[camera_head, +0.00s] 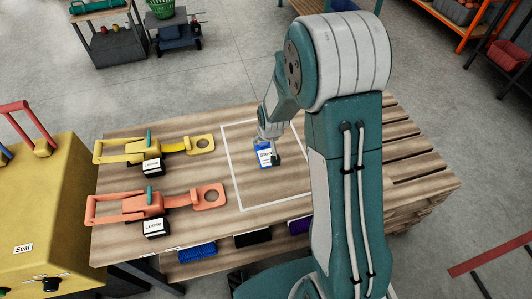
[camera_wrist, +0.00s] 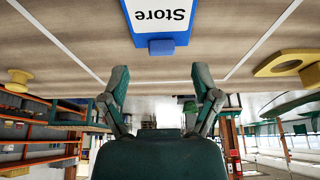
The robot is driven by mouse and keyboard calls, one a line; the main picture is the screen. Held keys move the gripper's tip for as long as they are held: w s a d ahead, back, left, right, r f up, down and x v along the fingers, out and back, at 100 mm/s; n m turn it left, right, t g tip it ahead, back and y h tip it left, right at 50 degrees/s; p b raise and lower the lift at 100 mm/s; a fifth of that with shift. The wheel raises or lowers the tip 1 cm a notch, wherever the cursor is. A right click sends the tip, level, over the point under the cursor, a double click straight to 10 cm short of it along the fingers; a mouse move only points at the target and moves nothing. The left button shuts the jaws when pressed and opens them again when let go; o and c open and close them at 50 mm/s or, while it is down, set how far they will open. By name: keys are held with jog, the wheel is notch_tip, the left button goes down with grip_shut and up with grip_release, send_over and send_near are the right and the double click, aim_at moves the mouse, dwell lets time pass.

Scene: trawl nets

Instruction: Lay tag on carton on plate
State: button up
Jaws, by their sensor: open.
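A blue and white tag (camera_head: 265,154) reading "Store" lies on the wooden table inside a white outlined square. In the wrist view the tag (camera_wrist: 158,18) appears upside down at the top edge, partly cut off, with a blue tab (camera_wrist: 161,47) toward my gripper. My gripper (camera_wrist: 161,75) is open and empty, its two fingers apart, with the tab beyond them. In the head view my gripper (camera_head: 270,146) is at the tag and partly covers it. I cannot make out a carton or a plate.
A yellow handled piece (camera_head: 198,144) and an orange one (camera_head: 208,196) with ring ends lie left of the square, each beside a black block with a white label. A yellow box marked "Seal" (camera_head: 40,205) stands at left. My arm hides the table's middle right.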

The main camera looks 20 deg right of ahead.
aim_at(264, 144)
jog(key=shift+x, duration=1.9)
jog(key=shift+s+a+f, duration=0.1)
jog(key=shift+s+a, duration=0.05)
grip_shut()
jog(key=shift+r, duration=0.4)
notch_tip(264, 144, up, 2)
jog(key=shift+r, duration=0.2)
jog(key=s+r, duration=1)
jog(key=s, duration=0.4)
